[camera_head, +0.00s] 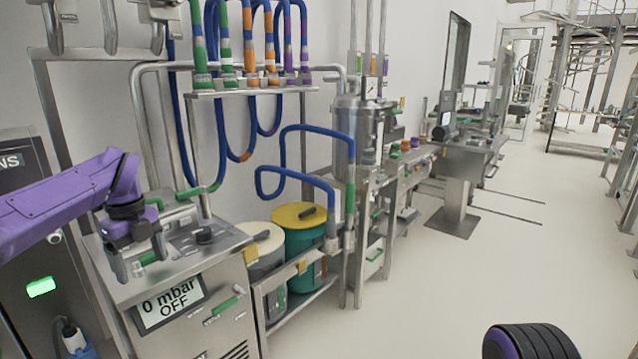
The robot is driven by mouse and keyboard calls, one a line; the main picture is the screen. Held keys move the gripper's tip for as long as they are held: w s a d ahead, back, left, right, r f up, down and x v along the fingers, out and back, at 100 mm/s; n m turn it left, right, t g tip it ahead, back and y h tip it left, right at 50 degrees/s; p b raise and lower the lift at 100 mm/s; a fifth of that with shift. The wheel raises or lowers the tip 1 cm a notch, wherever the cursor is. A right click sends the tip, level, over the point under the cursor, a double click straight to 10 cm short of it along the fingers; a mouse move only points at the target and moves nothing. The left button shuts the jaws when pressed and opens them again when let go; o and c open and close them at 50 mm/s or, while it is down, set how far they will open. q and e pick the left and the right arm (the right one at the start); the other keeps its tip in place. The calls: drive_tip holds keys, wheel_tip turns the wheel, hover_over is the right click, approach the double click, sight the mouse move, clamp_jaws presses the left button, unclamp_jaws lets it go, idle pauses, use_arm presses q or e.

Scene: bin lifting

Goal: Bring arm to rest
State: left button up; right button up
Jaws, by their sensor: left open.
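My left arm (60,210), purple with a dark wrist joint, comes in from the left. My left gripper (138,268) points downward over the top of a steel cabinet (215,305) with a "0 mbar OFF" display (168,303). The gripper is open, and I see nothing held between its fingers. A green-handled part (150,258) lies close by it; I cannot tell whether they touch. My right gripper is not in view. A dark ribbed part (530,342) at the bottom right seems to belong to my own body.
Right of the cabinet, a low steel rack holds a yellow-lidded teal bin (303,250) and a cream-lidded bin (262,245). Blue hoses (300,130) hang above. A steel vessel (360,135) stands behind. The pale floor (430,275) on the right is clear.

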use_arm(q)
wheel_tip(320, 180, down, 9)
drive_tip(key=w+a+m+t+y, duration=0.2)
drive_tip(key=a+m+t+y, duration=0.1)
drive_tip(key=m+y, duration=0.65)
drive_tip(key=s+d+f+m+t+h, duration=0.1)
drive_tip(key=s+d+f+m+t, duration=0.25)
drive_tip(key=f+m, duration=0.6)
drive_tip(key=s+d+f+m+t+h, duration=0.15)
drive_tip(key=s+d+f+m, duration=0.3)
drive_tip(key=f+m, duration=0.5)
drive_tip(key=s+d+f+m+h, duration=0.2)
drive_tip(key=s+d+f+m, duration=0.2)
drive_tip(key=s+f+m, duration=0.6)
drive_tip(key=s+a+f+m+g, duration=0.1)
drive_tip(key=s+f+g, duration=0.1)
drive_tip(key=s, duration=0.9)
drive_tip(key=s+a+f+m+g+h, duration=0.1)
drive_tip(key=s+f+m+g, duration=0.1)
drive_tip(key=s, duration=0.9)
drive_tip(key=shift+s+a+f+g+h, duration=0.25)
drive_tip(key=shift+s+g+h, duration=0.05)
drive_tip(key=shift+g, duration=0.1)
drive_tip(key=shift+m, duration=0.25)
